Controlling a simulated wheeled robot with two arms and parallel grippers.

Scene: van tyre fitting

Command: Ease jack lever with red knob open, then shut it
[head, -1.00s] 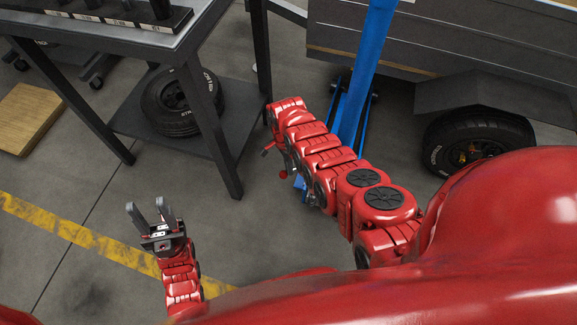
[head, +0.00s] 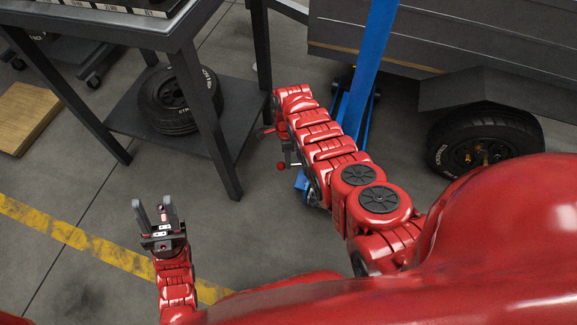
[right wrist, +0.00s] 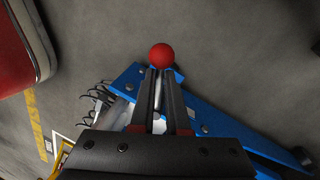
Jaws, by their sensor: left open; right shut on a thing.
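The jack lever's red knob (head: 281,166) shows beside my right arm in the head view. It also shows just beyond the fingertips of my right gripper (right wrist: 160,80) in the right wrist view. That gripper is shut on the lever just below the knob; the fingers hide most of the lever. The blue jack (head: 366,85) stands behind my right arm, and its blue beams (right wrist: 215,122) pass under the fingers in the right wrist view. My left gripper (head: 153,207) is open and empty above the floor at the lower left, well apart from the lever.
A dark workbench (head: 205,110) stands at the upper left, with a tyre (head: 178,98) on its lower shelf. A grey vehicle body (head: 400,45) with a wheel (head: 483,152) is at the right. Bare floor with a yellow line (head: 75,237) lies around my left gripper.

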